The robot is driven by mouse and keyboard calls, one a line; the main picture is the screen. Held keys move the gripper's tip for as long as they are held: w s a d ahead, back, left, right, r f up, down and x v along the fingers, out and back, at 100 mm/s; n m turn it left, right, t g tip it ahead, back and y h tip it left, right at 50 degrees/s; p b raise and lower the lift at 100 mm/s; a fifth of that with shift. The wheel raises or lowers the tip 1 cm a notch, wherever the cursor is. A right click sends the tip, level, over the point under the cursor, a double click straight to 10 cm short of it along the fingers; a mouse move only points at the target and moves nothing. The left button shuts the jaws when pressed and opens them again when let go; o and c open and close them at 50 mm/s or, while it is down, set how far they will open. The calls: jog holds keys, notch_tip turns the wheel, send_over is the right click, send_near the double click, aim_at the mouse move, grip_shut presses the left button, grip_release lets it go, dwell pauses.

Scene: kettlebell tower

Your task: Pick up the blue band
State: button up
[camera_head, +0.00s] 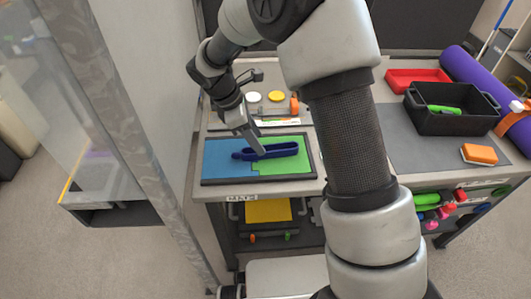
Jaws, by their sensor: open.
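The dark blue band (281,151) lies as a flattened loop on a mat with a blue part (227,167) and a green part (289,168). It lies mostly over the green part, and its left end reaches onto the blue part. My gripper (256,149) points down at the left part of the band, with a finger over or at the loop. The jaws are open. I cannot tell whether a finger touches the band, and the far finger is hard to make out.
White (253,97) and yellow (276,96) discs sit behind the mat. To the right are a red tray (416,77), a black bin (454,122), an orange block (480,153) and a purple roll (477,77). A glass panel (84,90) stands at left. My arm hides the table's middle.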

jog(key=x, duration=0.2)
jog(key=b+x, duration=0.1)
jog(key=x, duration=0.1)
jog(key=shift+s+d, duration=0.15)
jog(key=shift+d, duration=0.15)
jog(key=shift+r, duration=0.1)
jog(key=shift+c, duration=0.5)
jog(key=c, duration=1)
jog(key=shift+r, duration=0.1)
